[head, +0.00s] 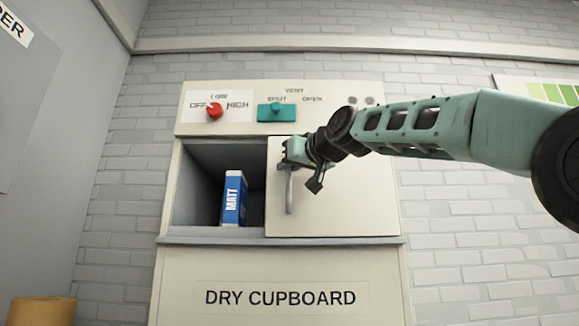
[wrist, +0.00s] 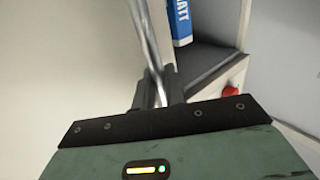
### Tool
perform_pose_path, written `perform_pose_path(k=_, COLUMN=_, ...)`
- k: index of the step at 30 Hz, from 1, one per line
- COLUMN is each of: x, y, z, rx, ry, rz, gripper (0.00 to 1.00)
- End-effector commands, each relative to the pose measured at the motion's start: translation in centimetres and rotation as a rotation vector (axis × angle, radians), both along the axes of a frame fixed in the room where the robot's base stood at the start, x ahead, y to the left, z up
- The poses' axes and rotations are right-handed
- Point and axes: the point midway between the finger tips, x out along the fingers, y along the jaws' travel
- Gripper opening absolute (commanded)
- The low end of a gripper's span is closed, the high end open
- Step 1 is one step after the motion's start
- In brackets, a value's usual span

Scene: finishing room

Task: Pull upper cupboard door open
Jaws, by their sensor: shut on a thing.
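The upper cupboard door (head: 345,205) is a cream sliding-style panel covering the right part of the upper compartment. The left part of the compartment (head: 195,165) is uncovered. A metal bar handle (head: 289,195) stands upright near the door's left edge. My gripper (head: 290,160) is at the upper part of this handle. In the wrist view the handle (wrist: 144,35) runs between my gripper's dark fingers (wrist: 158,90), which are shut on it. The fingertips are partly hidden by the arm in the head view.
A blue and white box marked MATT (head: 234,198) stands inside the compartment. Above are a red knob (head: 214,110) and a teal vent slider (head: 277,112). Below is a panel labelled DRY CUPBOARD (head: 280,297). A tan round object (head: 42,311) is at lower left.

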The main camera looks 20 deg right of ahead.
Motion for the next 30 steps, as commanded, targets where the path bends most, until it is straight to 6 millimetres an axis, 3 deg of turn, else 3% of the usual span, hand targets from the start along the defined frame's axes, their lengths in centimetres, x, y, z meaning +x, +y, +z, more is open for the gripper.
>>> perform_pose_path(k=4, x=0.0, y=0.0, z=0.0, rx=0.0, ry=-0.001, rz=0.0, gripper=0.0)
perform_pose_path(k=5, x=0.0, y=0.0, z=0.0, rx=0.0, ry=-0.001, rz=0.0, gripper=0.17)
perform_pose_path(k=17, x=-0.8, y=-0.2, z=-0.1, rx=0.001, ry=-0.002, rz=0.0, gripper=0.17)
perform_pose_path(k=23, x=-4.3, y=-1.3, z=-0.3, rx=0.0, ry=-0.004, rz=-0.002, gripper=0.17)
perform_pose_path(k=30, x=-9.9, y=-2.8, z=-0.3, rx=0.0, ry=-0.004, rz=0.0, gripper=0.17)
